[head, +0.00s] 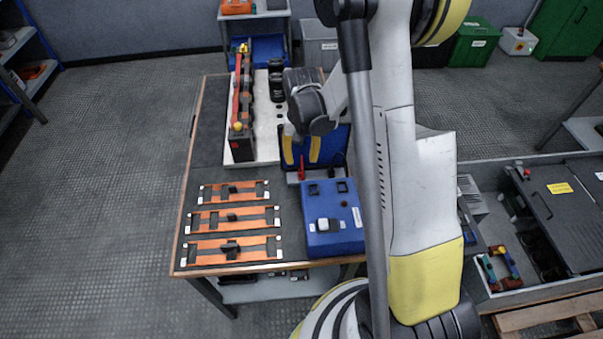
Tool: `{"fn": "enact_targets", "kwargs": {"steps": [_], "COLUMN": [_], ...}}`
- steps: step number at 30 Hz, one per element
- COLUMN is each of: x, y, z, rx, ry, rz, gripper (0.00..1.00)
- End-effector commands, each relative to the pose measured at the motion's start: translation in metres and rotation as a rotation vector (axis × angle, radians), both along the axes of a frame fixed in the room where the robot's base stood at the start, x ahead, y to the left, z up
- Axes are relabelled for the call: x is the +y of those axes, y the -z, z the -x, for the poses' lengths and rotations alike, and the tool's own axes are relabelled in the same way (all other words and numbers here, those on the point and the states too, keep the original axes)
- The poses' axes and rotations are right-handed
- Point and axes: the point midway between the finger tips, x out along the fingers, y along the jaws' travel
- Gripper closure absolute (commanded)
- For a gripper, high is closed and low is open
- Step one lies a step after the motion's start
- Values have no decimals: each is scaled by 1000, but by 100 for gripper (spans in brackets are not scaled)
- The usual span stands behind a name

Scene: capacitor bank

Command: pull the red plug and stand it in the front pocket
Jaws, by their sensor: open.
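A small red piece, which looks like the red plug (302,171), stands upright at the front of a blue panel unit (328,157) on the table. The red plug shows just below the fingers in the picture; I cannot tell the height gap. A blue box (345,232) in front has two dark square recesses (313,189) in its top. I cannot tell which opening is the front pocket. My arm hides part of the unit.
Orange strips with black handles (232,217) lie at the table's front left. A pale plate (266,140) with a long red-topped dark block (242,105) and black cylinders (276,86) stands behind.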

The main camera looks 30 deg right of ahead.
Motion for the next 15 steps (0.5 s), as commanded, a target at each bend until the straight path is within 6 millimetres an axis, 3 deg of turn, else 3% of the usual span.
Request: {"fn": "enact_targets", "kwargs": {"steps": [9,15], "x": [0,0], "y": [52,70], "z": [0,0], "rx": [0,0], "ry": [0,0], "rz": [0,0], "gripper": [59,59]}}
